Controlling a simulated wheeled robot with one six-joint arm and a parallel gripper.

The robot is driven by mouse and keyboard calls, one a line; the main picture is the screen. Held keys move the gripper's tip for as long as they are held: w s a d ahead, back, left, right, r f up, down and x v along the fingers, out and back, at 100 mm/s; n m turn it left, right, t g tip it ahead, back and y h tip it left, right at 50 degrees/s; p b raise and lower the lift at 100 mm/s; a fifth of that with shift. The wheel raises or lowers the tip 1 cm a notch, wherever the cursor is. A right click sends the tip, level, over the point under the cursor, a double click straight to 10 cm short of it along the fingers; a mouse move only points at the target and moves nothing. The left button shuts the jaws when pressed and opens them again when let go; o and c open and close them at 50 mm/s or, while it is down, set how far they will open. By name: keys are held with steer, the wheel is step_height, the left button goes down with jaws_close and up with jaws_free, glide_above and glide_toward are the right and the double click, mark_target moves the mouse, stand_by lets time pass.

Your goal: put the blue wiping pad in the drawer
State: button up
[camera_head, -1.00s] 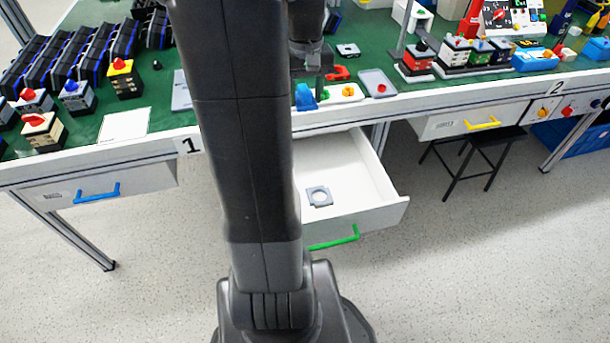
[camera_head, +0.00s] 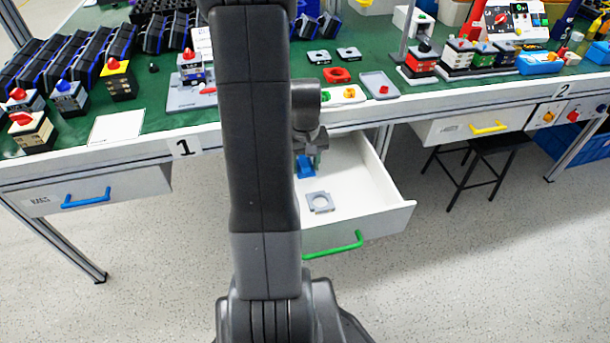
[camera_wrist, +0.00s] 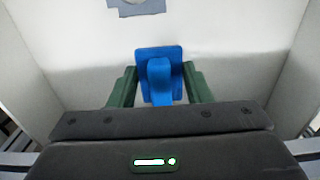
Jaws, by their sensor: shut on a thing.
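The blue wiping pad (camera_wrist: 174,52) is a flat blue rectangle with a raised blue grip. My gripper (camera_wrist: 160,86) is shut on that grip, with a green finger on each side. In the head view the pad (camera_head: 305,167) is inside the open drawer's outline, behind and left of the grey plate, and my gripper (camera_head: 314,158) is above the drawer. The white drawer (camera_head: 375,205) is pulled out and has a green handle (camera_head: 333,246). I cannot tell whether the pad touches the drawer floor. My arm hides the drawer's left part.
A grey square plate with a round hole (camera_head: 320,202) lies in the drawer; it also shows in the wrist view (camera_wrist: 136,6). The green table (camera_head: 160,112) behind holds switches, trays and plates. Closed drawers with blue (camera_head: 86,199) and yellow (camera_head: 487,128) handles stand either side.

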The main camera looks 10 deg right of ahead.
mark_target(305, 174)
steer(key=shift+f+b, duration=0.45)
steer(key=shift+f, duration=1.5)
steer(key=shift+f, duration=0.1)
steer(key=shift+f, duration=0.15)
steer(key=o, duration=1)
steer(key=shift+c, duration=0.2)
step_height(305, 174, up, 12)
steer(key=p, duration=0.3)
steer(key=shift+r, duration=0.25)
